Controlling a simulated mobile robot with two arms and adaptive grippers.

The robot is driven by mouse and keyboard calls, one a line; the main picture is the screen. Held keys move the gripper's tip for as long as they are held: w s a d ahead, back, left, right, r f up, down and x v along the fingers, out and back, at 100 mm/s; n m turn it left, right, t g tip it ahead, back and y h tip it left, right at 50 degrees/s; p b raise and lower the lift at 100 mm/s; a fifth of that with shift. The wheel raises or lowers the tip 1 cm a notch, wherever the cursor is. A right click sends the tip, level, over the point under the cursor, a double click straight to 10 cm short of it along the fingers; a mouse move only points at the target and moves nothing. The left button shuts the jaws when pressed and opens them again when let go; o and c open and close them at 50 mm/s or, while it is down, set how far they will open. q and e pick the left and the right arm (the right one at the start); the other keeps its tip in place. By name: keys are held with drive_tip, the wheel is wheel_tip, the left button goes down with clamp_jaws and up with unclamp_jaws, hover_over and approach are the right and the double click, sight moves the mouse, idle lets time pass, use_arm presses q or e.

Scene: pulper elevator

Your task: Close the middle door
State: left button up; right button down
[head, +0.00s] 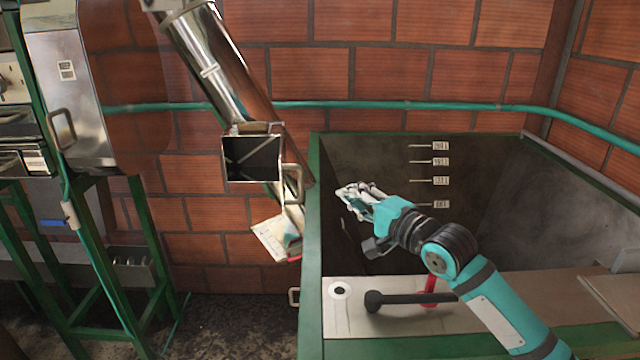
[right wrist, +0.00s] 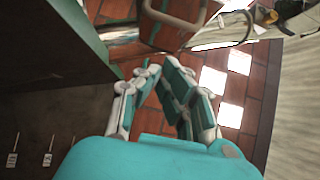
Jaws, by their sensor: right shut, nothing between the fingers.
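The metal chute (head: 252,158) of the sloping tube has an open square mouth in the head view. A metal door with a bar handle (head: 292,181) stands swung open at its right side; I take this for the middle door. A curved handle (right wrist: 172,20) shows at the top of the right wrist view. My right gripper (head: 347,190) is shut and empty, over the green-framed tank, right of and apart from the door handle. Its fingers (right wrist: 160,67) also show in the right wrist view. My left gripper is not in view.
The green-framed tank (head: 312,240) lies below my right arm, with a black lever (head: 405,298) at its front. A metal machine with a handle (head: 62,130) stands at the left on green legs. A teal pipe (head: 390,104) runs along the brick wall.

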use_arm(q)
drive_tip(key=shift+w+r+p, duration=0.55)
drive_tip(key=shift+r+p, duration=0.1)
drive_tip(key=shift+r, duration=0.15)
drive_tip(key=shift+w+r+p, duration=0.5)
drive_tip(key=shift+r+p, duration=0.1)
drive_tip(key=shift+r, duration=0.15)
use_arm(e)
drive_tip(key=w+a, duration=0.3)
drive_tip(key=a, duration=0.3)
drive_tip(key=shift+w+a+f, duration=0.15)
drive_tip(key=shift+w+a, duration=0.1)
drive_tip(key=shift+w, duration=0.15)
